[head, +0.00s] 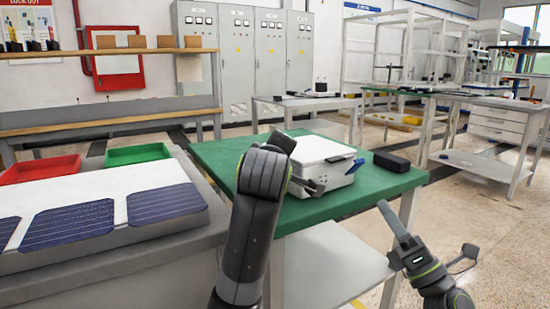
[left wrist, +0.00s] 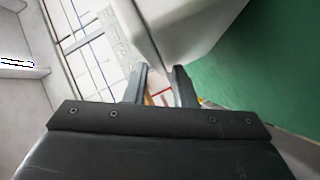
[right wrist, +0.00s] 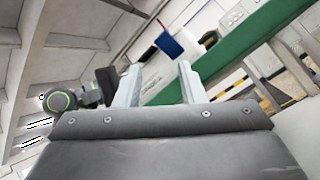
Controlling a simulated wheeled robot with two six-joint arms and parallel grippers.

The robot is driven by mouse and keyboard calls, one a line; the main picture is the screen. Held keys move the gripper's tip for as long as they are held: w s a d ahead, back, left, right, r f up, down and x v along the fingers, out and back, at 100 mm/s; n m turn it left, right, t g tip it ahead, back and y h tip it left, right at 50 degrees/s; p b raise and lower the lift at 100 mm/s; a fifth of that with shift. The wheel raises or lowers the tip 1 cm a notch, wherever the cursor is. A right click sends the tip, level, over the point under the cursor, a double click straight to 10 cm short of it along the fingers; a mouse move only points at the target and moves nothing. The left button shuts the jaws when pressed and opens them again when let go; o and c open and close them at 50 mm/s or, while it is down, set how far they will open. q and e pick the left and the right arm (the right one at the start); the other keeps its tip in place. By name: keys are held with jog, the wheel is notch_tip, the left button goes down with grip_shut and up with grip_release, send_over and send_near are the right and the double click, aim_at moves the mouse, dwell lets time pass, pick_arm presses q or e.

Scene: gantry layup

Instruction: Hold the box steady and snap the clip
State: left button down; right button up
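The white box (head: 312,155) sits on the green table (head: 230,153). A blue clip-like piece (head: 355,166) shows at its right front; I cannot tell whether it is snapped. My left arm crosses in front of the box's left side. In the left wrist view my left gripper (left wrist: 161,70) is open, with a corner of the box (left wrist: 190,28) just beyond its fingertips; contact is unclear.
A black block (head: 391,161) lies right of the box. At left, a bench holds dark blue solar cells (head: 165,203), a red tray (head: 40,168) and a green tray (head: 138,154). The right wrist view shows a blue object (right wrist: 169,44) I cannot identify. Floor right of the table is clear.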

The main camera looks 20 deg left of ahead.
jog(key=shift+s, duration=0.1)
jog(key=c, duration=0.7)
jog(key=shift+d+f+m, duration=0.1)
jog(key=shift+m, duration=0.2)
grip_shut()
jog(key=s+d+f+m, duration=0.1)
jog(key=m, duration=0.2)
jog(key=d+f+m, duration=0.1)
jog(key=m, duration=0.2)
jog(key=s+d+f+m, duration=0.1)
jog(key=m, duration=0.2)
jog(key=shift+s+d, duration=0.15)
jog(key=shift+s, duration=0.15)
jog(key=shift+r, duration=0.1)
